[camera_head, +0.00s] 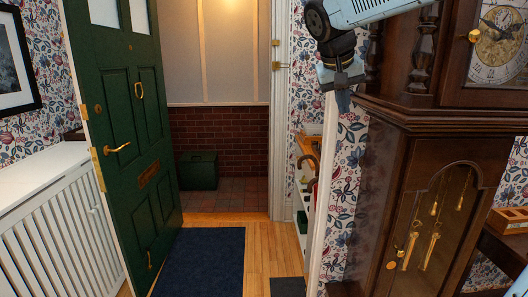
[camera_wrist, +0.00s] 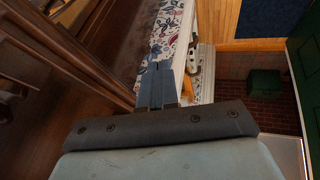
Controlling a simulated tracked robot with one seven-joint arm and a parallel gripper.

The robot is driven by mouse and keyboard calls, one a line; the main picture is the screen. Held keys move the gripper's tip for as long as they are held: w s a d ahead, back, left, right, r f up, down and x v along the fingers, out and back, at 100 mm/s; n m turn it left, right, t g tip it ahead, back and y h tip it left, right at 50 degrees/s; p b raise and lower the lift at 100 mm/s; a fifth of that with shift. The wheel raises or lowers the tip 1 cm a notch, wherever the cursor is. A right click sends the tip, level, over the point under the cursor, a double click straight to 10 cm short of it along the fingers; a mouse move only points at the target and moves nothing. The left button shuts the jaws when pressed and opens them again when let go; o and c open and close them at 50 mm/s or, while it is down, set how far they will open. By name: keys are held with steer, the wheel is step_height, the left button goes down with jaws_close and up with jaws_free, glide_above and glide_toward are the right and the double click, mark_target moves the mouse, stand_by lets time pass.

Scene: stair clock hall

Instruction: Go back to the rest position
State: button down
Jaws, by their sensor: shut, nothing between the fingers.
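My gripper (camera_head: 343,100) hangs at the upper right of the head view, fingers pointing down, close to the left side of the tall dark wooden clock (camera_head: 398,135). In the wrist view my gripper (camera_wrist: 157,82) has its two blue-grey fingers together with nothing between them. The clock's dark wood (camera_wrist: 95,45) fills much of the left of the wrist view. I cannot tell whether the fingers touch the clock or stand just clear of it.
A green door (camera_head: 130,130) stands open at left, beside a white radiator cover (camera_head: 60,230). A dark blue mat (camera_head: 200,262) lies on the wooden floor. A green box (camera_head: 198,171) stands on the tiled porch. A wooden box (camera_head: 508,220) sits at far right.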

steer(key=s+d+f+y, duration=0.1)
steer(key=s+d+f, duration=0.1)
steer(key=s+f, duration=0.5)
steer(key=s+d+f+t+y, duration=0.1)
steer(key=s+f, duration=0.6)
steer(key=s, duration=0.7)
steer(key=shift+s+d+f+y, duration=0.2)
steer(key=shift+s+d+y, duration=0.2)
steer(key=shift+d+y, duration=0.4)
